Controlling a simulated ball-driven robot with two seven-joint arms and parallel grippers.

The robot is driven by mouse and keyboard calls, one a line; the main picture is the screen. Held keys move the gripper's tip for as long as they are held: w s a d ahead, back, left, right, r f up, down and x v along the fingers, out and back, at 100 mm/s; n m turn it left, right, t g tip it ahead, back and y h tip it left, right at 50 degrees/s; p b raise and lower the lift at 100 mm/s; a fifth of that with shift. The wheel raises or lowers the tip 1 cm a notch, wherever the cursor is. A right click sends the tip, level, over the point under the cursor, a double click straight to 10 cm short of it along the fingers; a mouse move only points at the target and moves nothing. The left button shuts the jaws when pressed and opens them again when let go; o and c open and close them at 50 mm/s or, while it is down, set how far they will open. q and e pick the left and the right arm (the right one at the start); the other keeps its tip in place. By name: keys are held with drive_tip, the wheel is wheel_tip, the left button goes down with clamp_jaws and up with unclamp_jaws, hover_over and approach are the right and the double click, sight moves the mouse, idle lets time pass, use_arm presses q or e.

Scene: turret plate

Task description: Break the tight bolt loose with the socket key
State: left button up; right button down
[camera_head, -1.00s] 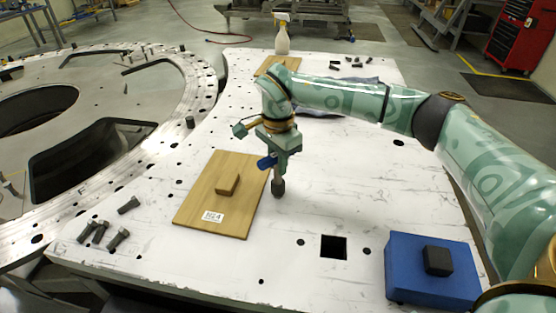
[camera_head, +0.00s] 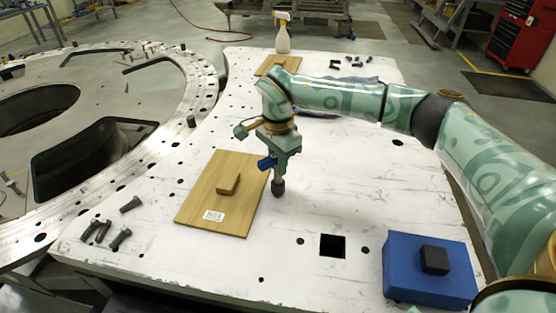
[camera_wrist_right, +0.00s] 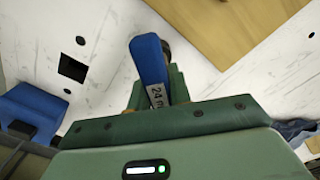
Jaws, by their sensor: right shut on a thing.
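My right gripper (camera_head: 277,160) is shut on the socket key (camera_head: 278,187) over the white table, just right of a wooden board. The key's dark socket end points down, close to the table top; I cannot tell whether it touches. In the right wrist view the key's blue handle (camera_wrist_right: 150,60), with a "24" label, sits between the fingers. No bolt shows under the socket. Several dark bolts (camera_head: 104,232) lie loose at the table's front left. The tight bolt cannot be picked out. My left gripper is not in view.
The wooden board (camera_head: 205,205) carries a small brown block (camera_head: 229,184). A blue block (camera_head: 425,282) with a black top piece stands front right, near a square hole (camera_head: 332,246). A large metal ring (camera_head: 190,110) lies left. A spray bottle (camera_head: 282,35) stands at the back.

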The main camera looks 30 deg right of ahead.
drive_tip(key=shift+f+p, duration=0.3)
drive_tip(key=shift+f, duration=0.3)
idle(1.2)
drive_tip(key=shift+n+p, duration=1.15)
drive_tip(key=shift+n, duration=0.95)
idle(4.1)
